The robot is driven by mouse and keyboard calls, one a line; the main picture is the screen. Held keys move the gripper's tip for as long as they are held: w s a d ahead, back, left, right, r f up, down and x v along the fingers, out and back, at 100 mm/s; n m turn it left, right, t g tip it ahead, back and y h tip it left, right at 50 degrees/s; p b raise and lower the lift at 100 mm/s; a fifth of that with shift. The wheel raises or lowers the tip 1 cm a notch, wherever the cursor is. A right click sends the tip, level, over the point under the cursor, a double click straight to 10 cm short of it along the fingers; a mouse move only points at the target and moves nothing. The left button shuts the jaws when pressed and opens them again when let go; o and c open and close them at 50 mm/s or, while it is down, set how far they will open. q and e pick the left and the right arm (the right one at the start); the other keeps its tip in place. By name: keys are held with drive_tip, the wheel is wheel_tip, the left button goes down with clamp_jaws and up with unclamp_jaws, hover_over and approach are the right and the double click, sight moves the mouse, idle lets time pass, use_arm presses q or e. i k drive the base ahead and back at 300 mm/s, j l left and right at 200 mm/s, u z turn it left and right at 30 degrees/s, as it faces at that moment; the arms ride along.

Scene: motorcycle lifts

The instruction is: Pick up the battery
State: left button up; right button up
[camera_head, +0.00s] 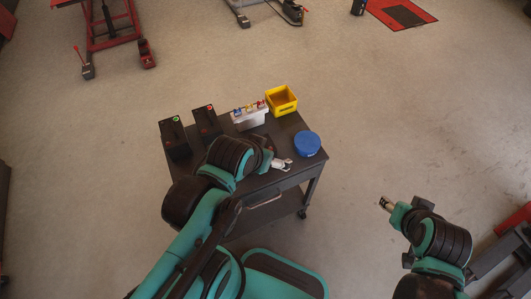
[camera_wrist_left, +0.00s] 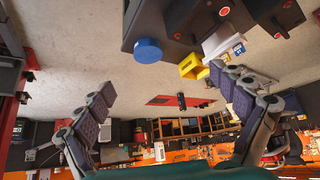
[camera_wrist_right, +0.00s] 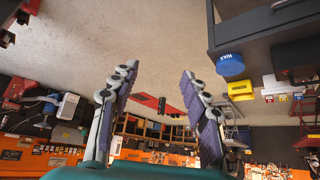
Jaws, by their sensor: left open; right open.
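A black cart (camera_head: 275,181) holds two dark box-shaped units, one with a green spot (camera_head: 175,139) and one with a red spot (camera_head: 207,121). They look like batteries, but I cannot tell which is meant. My left gripper (camera_head: 282,164) is over the cart's front right part, near the blue round tub (camera_head: 307,144). In the left wrist view (camera_wrist_left: 162,82) its fingers are wide apart with nothing between them. The dark units (camera_wrist_left: 195,18) show at that view's upper right. My right gripper (camera_head: 385,204) is off the cart to the right, open and empty in its wrist view (camera_wrist_right: 158,75).
A white holder with coloured items (camera_head: 249,117) and a yellow crate (camera_head: 281,101) stand along the cart's back. My left arm covers the cart's front left. Open floor lies right of the cart. A red lift (camera_head: 112,30) stands far back.

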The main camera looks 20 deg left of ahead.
sight(177, 144)
drive_tip(key=u, duration=1.7)
